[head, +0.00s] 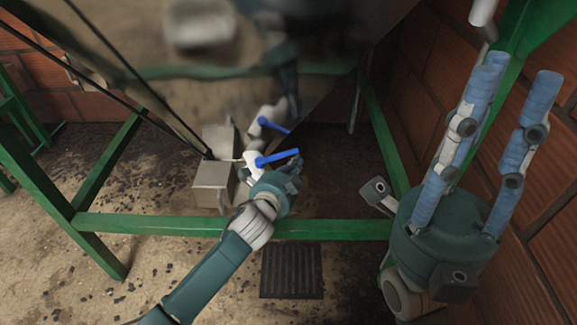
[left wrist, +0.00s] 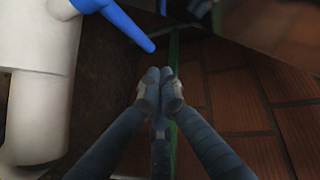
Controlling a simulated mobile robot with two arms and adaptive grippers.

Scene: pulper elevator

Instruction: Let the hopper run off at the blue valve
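The valve has a white body (head: 253,165) and a blue lever handle (head: 279,157) that sticks out to the right below the metal hopper (head: 290,85). In the left wrist view the white pipe (left wrist: 38,90) fills the left side, and the blue handle (left wrist: 122,22) slopes down to the right. My left gripper (head: 291,178) is just below the handle. Its fingertips (left wrist: 160,80) are together with nothing seen between them, close to the handle's tip; I cannot tell whether they touch. My right gripper (head: 490,120) is raised at the right, fingers spread and empty.
A green frame bar (head: 335,229) crosses in front of the valve, under my left wrist. A grey metal box (head: 212,187) is left of the valve. A dark floor grate (head: 291,271) lies in front. A brick wall (head: 535,230) closes the right side.

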